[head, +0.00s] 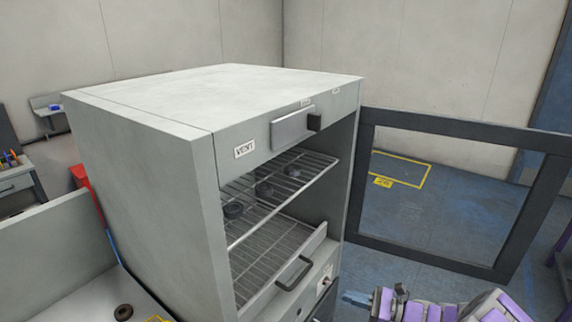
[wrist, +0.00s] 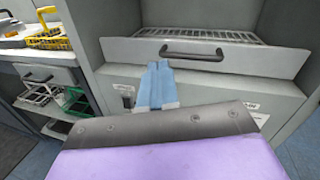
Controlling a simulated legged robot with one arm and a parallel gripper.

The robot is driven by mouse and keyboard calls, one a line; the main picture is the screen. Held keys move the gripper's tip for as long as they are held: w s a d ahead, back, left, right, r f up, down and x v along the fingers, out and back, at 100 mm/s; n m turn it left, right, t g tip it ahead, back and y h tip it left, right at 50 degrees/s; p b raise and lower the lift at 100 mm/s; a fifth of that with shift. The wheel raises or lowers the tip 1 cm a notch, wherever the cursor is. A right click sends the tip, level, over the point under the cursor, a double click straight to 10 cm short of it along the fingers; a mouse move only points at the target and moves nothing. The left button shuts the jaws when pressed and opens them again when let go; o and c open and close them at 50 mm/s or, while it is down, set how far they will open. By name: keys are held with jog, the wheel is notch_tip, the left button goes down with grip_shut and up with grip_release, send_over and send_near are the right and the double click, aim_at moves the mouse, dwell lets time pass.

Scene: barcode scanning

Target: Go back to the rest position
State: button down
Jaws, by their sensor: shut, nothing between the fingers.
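My gripper (wrist: 157,84) is shut and empty, its blue fingers together in the wrist view. It points at the front of the grey cabinet, below the pulled-out lower rack's dark handle (wrist: 193,52). In the head view my gripper (head: 347,297) is at the lower right of the cabinet (head: 160,180), in front of its lower front. The fingers are small there. My purple and grey arm reaches in from the bottom right.
The cabinet's framed door (head: 445,135) stands open to the right. Dark round parts (head: 265,189) lie on the upper wire rack (head: 305,180). The lower rack's handle (head: 293,273) sticks out. A yellow basket (wrist: 52,30) and green crate (wrist: 74,101) stand at left. Blue floor (head: 400,215) shows through the door frame.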

jog(key=s+a+r+n+g+h, duration=0.1)
jog(key=s+a+r+n+g, duration=0.8)
jog(key=a+r, duration=0.4)
jog(key=s+a+r+n+g+h, duration=0.1)
jog(key=s+a+r+n+h, duration=0.15)
jog(key=s, duration=0.35)
jog(key=s+a+r+n+g+h, duration=0.2)
jog(key=s+n+h, duration=0.15)
jog(key=s, duration=0.25)
jog(key=s+d+n+t+h, duration=0.3)
jog(key=s+d+h, duration=0.7)
jog(key=s, duration=0.8)
jog(key=d+n, duration=0.2)
jog(key=shift+d+f+n+t, duration=0.2)
jog(key=shift+d+n+t, duration=0.1)
jog(key=shift+d, duration=0.1)
